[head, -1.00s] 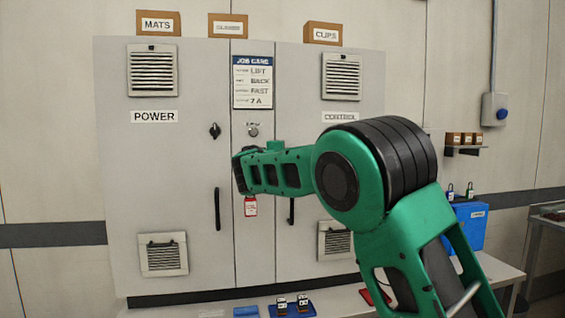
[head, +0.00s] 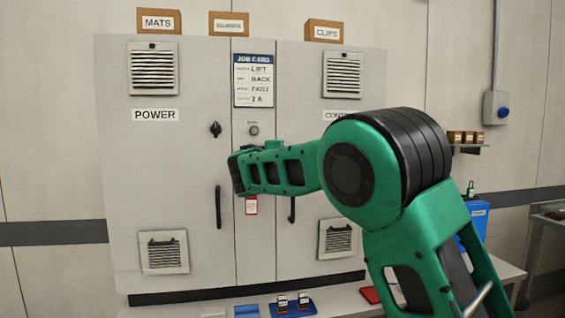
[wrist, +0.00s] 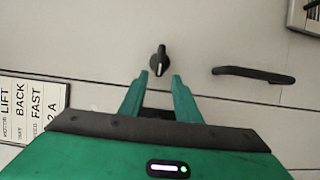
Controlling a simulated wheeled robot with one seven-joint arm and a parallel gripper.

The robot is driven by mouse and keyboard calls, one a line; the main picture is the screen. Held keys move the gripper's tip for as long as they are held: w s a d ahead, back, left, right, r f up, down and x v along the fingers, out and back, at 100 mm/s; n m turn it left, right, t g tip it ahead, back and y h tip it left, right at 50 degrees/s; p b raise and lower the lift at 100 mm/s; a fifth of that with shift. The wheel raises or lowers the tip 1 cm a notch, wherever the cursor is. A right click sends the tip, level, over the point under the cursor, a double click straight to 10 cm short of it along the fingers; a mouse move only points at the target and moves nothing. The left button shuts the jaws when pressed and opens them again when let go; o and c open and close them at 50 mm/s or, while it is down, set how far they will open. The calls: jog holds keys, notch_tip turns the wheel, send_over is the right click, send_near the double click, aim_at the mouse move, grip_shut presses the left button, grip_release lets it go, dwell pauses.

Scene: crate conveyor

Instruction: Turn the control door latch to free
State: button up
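The control door latch, a small black knob with a white line (wrist: 158,60), shows in the wrist view on the grey door. Its long side runs nearly up and down in that picture. My gripper (wrist: 160,75) is open, with its two green fingertips on either side of the line to the knob and nothing between them. The knob appears just beyond the tips; I cannot tell the depth gap. In the head view my arm hides this latch, and the fingertips are hidden too. The control door label (head: 338,115) is partly covered by my arm.
The power door has its own black latch (head: 215,129) and handle (head: 218,207). The control door handle (wrist: 253,74) stands out beside the latch.

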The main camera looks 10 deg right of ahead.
jog(key=v, duration=0.8)
jog(key=shift+s+a, duration=0.2)
